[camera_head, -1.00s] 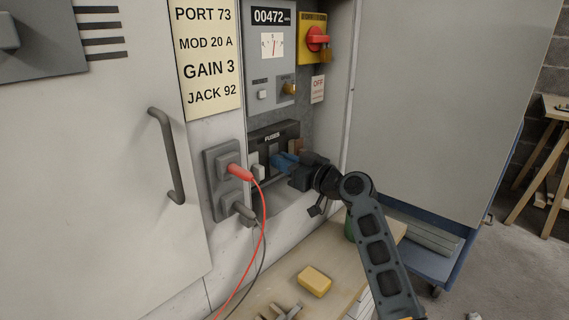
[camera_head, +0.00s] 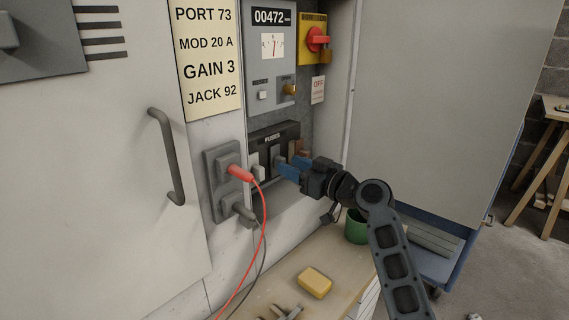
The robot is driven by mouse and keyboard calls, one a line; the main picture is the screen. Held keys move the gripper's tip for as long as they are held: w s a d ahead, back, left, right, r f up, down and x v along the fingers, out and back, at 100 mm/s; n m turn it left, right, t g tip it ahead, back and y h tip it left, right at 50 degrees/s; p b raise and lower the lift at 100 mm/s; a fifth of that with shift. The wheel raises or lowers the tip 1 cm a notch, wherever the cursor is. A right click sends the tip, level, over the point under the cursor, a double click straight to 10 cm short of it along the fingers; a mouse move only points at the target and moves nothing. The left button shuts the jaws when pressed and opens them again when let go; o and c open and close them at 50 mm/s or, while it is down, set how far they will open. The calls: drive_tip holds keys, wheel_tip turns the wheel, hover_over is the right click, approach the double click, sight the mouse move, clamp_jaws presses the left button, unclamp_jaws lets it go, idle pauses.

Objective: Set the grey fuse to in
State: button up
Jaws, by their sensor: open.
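The black fuse block (camera_head: 262,137) labelled FUSES is inside the open cabinet. The grey fuse (camera_head: 276,155) stands in its middle position, partly hidden behind my gripper's near finger. Its exact seating depth is hard to tell. A white fuse (camera_head: 257,171) is to its left and a brown fuse (camera_head: 297,147) to its right. My gripper (camera_head: 288,165) is open, with two blue fingers apart and pointing at the block, just in front and to the right of the grey fuse. Nothing shows between the fingers.
Left of the block, a grey socket panel (camera_head: 212,178) holds a red plug (camera_head: 239,173) with a hanging cable. Above are a meter panel (camera_head: 257,48) and a red switch (camera_head: 317,39). A yellow block (camera_head: 315,282) and green cup (camera_head: 356,229) are on the bench below.

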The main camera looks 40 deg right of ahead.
sight(284, 161)
drive_tip(key=shift+s+d, duration=0.15)
drive_tip(key=shift+s, duration=0.85)
drive_tip(key=shift+s+d, duration=0.1)
drive_tip(key=shift+s, duration=0.9)
drive_tip(key=p, duration=0.2)
drive_tip(key=r+p, duration=0.1)
drive_tip(key=p, duration=0.2)
drive_tip(key=shift+s, duration=0.25)
drive_tip(key=shift+p, duration=0.45)
drive_tip(key=w, duration=0.7)
drive_tip(key=shift+w+a+f+p, duration=0.25)
drive_tip(key=shift+w+f+p, duration=0.05)
drive_tip(key=shift+w+p, duration=0.1)
